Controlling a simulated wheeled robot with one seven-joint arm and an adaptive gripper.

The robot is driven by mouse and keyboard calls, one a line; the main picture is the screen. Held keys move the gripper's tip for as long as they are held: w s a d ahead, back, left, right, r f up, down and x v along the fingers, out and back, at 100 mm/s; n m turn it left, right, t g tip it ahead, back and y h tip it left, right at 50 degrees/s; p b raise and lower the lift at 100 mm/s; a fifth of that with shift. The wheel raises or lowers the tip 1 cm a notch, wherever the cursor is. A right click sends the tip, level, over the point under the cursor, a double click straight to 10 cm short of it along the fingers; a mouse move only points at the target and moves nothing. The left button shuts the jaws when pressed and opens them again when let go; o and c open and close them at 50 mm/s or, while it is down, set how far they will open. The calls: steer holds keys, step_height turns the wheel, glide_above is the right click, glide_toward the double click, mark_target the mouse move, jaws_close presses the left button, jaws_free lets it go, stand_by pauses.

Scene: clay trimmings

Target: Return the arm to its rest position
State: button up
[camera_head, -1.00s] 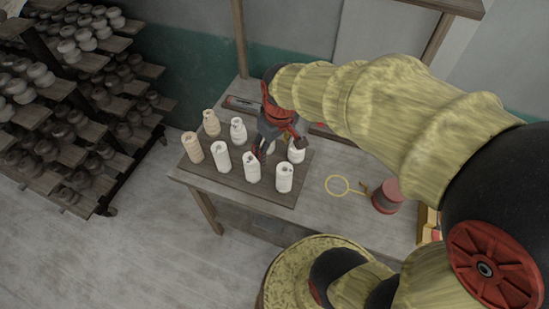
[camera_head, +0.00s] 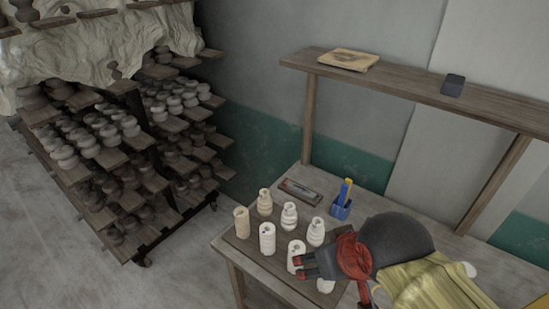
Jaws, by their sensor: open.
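My gripper (camera_head: 303,266) has black fingers on a red wrist and points left. It is open, and I see nothing held in it. It shows in front of the near right part of a group of pale clay pieces on a board (camera_head: 248,257) on the wooden table. One white clay piece (camera_head: 295,254) shows just behind the fingers, and another (camera_head: 325,286) is partly hidden by my gripper. I cannot tell whether the fingers touch either. My yellow arm comes in from the lower right and covers the right part of the table.
A blue holder (camera_head: 341,209) with a yellow item and a flat case (camera_head: 299,191) lie behind the clay pieces. A wooden shelf (camera_head: 410,92) runs above the table. A wheeled rack (camera_head: 165,225) of pots stands at left, with clear floor before it.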

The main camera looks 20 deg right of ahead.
step_height(320, 180, down, 13)
steer(key=b, duration=1.2)
steer(key=shift+c, duration=0.5)
